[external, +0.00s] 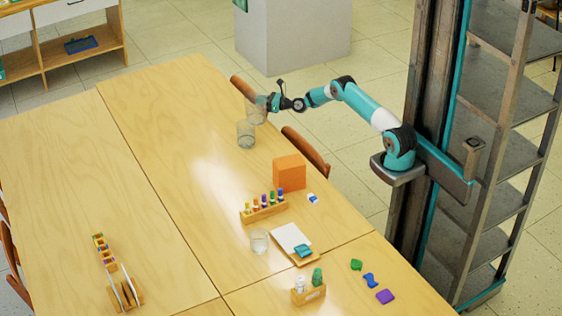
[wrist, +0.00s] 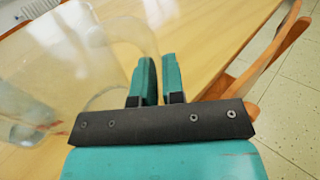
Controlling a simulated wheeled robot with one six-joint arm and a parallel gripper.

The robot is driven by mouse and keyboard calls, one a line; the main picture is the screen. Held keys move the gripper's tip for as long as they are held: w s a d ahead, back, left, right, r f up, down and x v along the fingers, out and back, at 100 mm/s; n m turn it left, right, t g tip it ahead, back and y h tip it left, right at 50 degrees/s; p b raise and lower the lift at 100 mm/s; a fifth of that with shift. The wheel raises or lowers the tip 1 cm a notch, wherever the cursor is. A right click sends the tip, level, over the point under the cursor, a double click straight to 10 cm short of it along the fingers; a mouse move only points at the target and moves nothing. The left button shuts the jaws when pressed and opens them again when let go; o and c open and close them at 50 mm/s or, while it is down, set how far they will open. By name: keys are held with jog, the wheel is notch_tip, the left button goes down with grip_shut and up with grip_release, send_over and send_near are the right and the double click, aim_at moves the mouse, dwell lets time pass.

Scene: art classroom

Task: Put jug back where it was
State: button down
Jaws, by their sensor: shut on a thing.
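The clear glass jug (external: 254,113) is at the far right edge of the long table in the external view. My gripper (external: 272,102) is shut on it from its right side. In the wrist view the see-through jug (wrist: 118,42) fills the upper left, beside the two teal fingers (wrist: 159,80). The fingers stand close together, and the exact grip point is hard to see through the glass. I cannot tell whether the jug's base touches the table.
A second clear glass vessel (external: 246,135) stands just in front of the jug. An orange box (external: 289,173), a rack of coloured bottles (external: 264,208) and a small glass (external: 259,241) are nearer. Chairs (external: 306,150) line the right edge. The table's left middle is clear.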

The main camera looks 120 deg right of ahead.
notch_tip(320, 180, up, 24)
jog(key=w+a+n+t+y+p, duration=0.1)
jog(key=w+a+n+t+y, duration=0.15)
jog(key=w+a, duration=0.6)
jog(key=w+a+n+t+y+p, duration=0.1)
jog(key=w+a+n+y, duration=0.3)
jog(key=w, duration=0.8)
jog(key=w+a+n+t+y+p, duration=0.1)
jog(key=w+a+y, duration=0.2)
jog(key=w+a, duration=0.55)
jog(key=w+a+n+t+y, duration=0.1)
jog(key=w+a+y, duration=0.3)
jog(key=a, duration=0.7)
jog(key=shift+g+h, duration=0.25)
jog(key=shift+h, duration=0.2)
jog(key=f, duration=0.8)
jog(key=w+f+b, duration=0.1)
jog(key=f, duration=1.6)
jog(key=shift+w+a+b, duration=0.15)
jog(key=shift+a+b, duration=0.05)
jog(key=shift+b, duration=0.1)
jog(key=shift+f, duration=0.1)
jog(key=c, duration=1.2)
grip_release()
